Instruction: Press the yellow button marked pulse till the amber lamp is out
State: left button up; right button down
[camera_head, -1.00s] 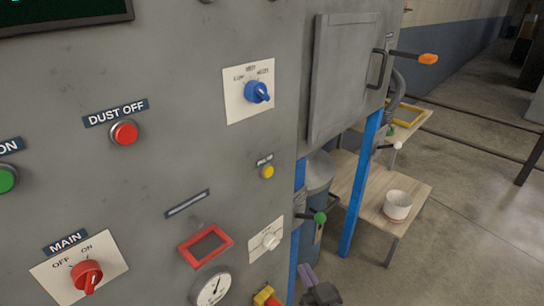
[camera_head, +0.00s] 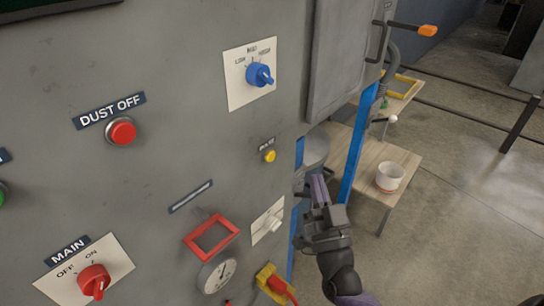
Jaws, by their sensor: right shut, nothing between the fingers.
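The small yellow button (camera_head: 270,156) sits on the grey panel (camera_head: 180,150), under a small dark label that appears to read pulse. My right gripper (camera_head: 319,184) is shut and empty, with its fingers pointing up. In the picture it is to the right of and a little below the yellow button, apart from it. No amber lamp can be made out in this view. My left gripper is not in view.
Near the button are a blue selector knob (camera_head: 259,75), a white knob on a pale plate (camera_head: 273,224), a red frame (camera_head: 211,237) and a gauge (camera_head: 218,274). A red DUST OFF button (camera_head: 121,131) and red MAIN switch (camera_head: 94,281) are left. A blue post (camera_head: 357,150) stands right.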

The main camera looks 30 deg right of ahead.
aim_at(270, 156)
jog(key=w+a+b, duration=0.1)
jog(key=w+a, duration=0.2)
jog(key=w, duration=0.4)
jog(key=shift+b, duration=0.4)
dwell(1.6)
jog(key=shift+w+a, duration=0.15)
jog(key=shift+w, duration=0.25)
jog(key=shift+w+a, duration=0.15)
jog(key=shift+w, duration=0.2)
dwell(0.4)
jog(key=shift+s, duration=0.1)
jog(key=shift+s+d+p, duration=0.35)
jog(key=shift+s, duration=0.3)
